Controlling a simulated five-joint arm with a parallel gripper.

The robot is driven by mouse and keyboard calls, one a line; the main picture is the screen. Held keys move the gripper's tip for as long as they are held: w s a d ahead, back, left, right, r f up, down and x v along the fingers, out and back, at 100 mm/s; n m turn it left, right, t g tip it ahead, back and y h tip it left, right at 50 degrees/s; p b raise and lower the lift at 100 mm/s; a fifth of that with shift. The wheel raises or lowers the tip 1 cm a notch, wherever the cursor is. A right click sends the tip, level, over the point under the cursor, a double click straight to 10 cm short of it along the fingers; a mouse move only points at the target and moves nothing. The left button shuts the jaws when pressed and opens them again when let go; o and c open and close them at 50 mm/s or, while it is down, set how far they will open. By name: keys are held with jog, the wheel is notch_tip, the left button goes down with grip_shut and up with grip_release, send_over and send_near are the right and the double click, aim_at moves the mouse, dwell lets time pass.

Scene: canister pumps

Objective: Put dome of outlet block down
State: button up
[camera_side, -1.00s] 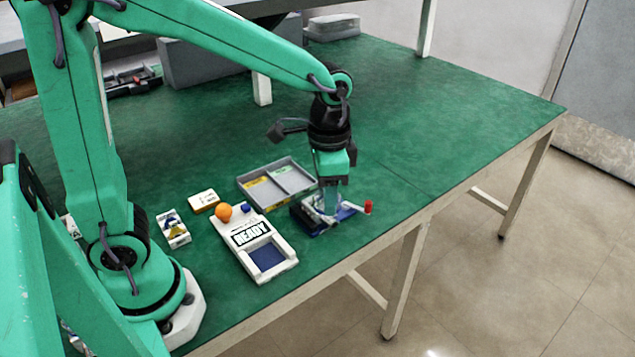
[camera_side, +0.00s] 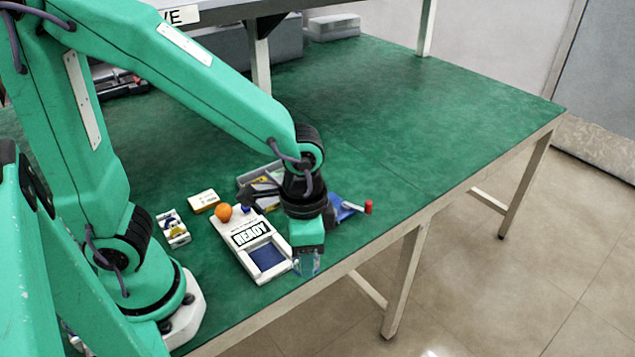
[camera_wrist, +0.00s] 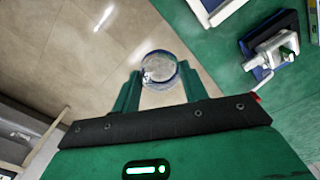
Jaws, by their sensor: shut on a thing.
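My gripper (camera_side: 307,264) is shut on a clear round dome (camera_wrist: 159,68), held between both fingertips in the wrist view. In the side view the dome is small and hard to make out at the fingertips. It is near the table's front edge, just right of the white READY unit (camera_side: 276,241). The outlet block (camera_wrist: 274,50), a grey metal body on a dark blue base, stands at the upper right of the wrist view, apart from the dome. In the side view my wrist hides most of the block; its blue base (camera_side: 342,210) and red knob (camera_side: 368,206) show.
An orange ball (camera_side: 223,212) sits at the READY unit's far end. Small boxes, one yellow and white (camera_side: 203,201) and one white (camera_side: 173,229), lie to its left. A grey tray (camera_side: 247,180) is partly hidden behind my wrist. The green table (camera_side: 440,130) is clear at right.

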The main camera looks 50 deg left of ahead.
jog(key=w+a+f, duration=0.2)
jog(key=a, duration=0.1)
jog(key=w+a+f, duration=0.4)
jog(key=w+a, duration=0.1)
jog(key=shift+w+a+f, duration=0.1)
jog(key=shift+a+f, duration=0.25)
jog(key=shift+f, duration=0.05)
jog(key=shift+f, duration=2)
jog(key=shift+f, duration=0.1)
jog(key=o, duration=0.7)
jog(key=shift+r, duration=6.15)
jog(key=shift+r, duration=0.1)
